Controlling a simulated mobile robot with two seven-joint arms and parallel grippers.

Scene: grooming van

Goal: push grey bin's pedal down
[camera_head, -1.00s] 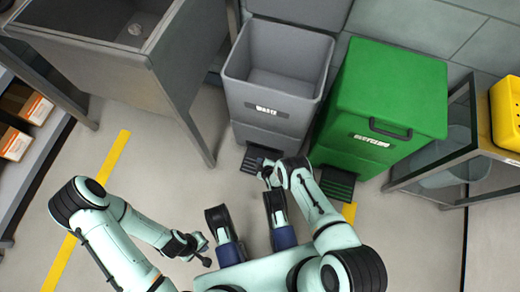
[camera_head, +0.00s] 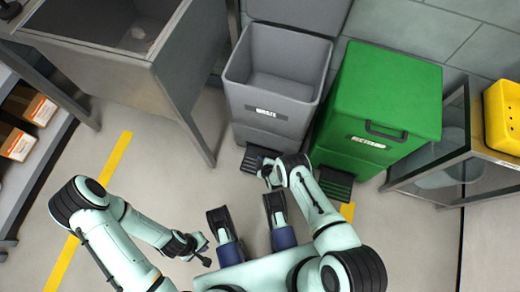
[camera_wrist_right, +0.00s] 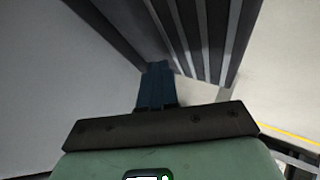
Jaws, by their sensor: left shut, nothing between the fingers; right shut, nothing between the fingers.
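The grey bin (camera_head: 268,95), labelled as waste, stands at the back centre with its lid (camera_head: 295,14) raised and its inside open. Its black ridged pedal (camera_head: 256,157) sticks out at the foot of its front. My right gripper (camera_head: 266,176) is shut and empty at the pedal's near edge. In the right wrist view, the shut blue fingers (camera_wrist_right: 157,88) reach to the edge of the ridged pedal (camera_wrist_right: 200,40); their tips overlap it, and I cannot tell how firmly they touch. My left gripper (camera_head: 203,250) is shut and empty, low over the floor at the left.
A green bin (camera_head: 375,105) with a closed lid and its own black pedal (camera_head: 335,183) stands right of the grey bin. A grey sink unit (camera_head: 120,60) with a leg is at the left. A metal stand with a yellow container (camera_head: 505,115) is at the right.

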